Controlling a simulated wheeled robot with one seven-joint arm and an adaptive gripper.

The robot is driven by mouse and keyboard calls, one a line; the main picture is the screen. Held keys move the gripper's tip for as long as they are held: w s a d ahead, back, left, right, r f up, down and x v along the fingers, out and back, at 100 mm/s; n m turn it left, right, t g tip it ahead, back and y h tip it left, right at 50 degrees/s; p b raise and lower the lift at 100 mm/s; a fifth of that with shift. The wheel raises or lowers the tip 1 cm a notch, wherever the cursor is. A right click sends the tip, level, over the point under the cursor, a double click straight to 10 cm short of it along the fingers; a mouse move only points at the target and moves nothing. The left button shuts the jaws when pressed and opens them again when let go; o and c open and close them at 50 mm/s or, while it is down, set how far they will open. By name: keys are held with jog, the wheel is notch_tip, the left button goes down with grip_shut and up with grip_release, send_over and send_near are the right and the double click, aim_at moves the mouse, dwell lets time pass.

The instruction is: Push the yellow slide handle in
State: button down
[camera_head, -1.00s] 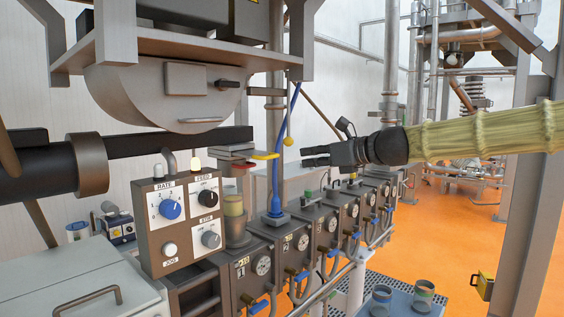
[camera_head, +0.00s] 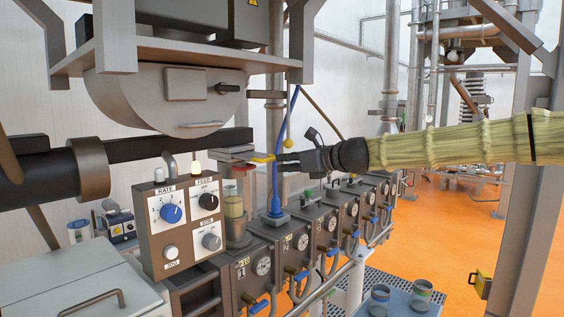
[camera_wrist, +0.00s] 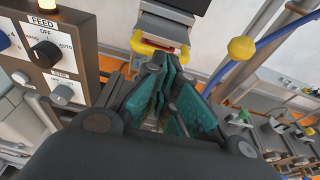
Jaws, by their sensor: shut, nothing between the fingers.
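The yellow slide handle (camera_head: 262,157) sticks out from the right end of a flat grey slide plate (camera_head: 236,152) above a clear cylinder. In the wrist view the yellow handle (camera_wrist: 158,46) is a bracket across the end of the grey slide, just ahead of my fingertips. My gripper (camera_head: 281,163) is shut and empty, coming in from the right with its fingertips close to the handle. It also shows in the wrist view (camera_wrist: 165,62). I cannot tell whether the fingertips touch the handle.
A blue hose (camera_head: 275,185) with a yellow ball (camera_head: 288,143) runs beside the fingertips. A control box (camera_head: 183,222) with knobs stands at the lower left. Several gauge units (camera_head: 263,266) line up below my arm. A round housing (camera_head: 170,100) hangs above.

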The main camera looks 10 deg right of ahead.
jog(key=shift+w+a+f, duration=0.15)
jog(key=shift+w+a, duration=0.3)
jog(key=shift+w, duration=0.1)
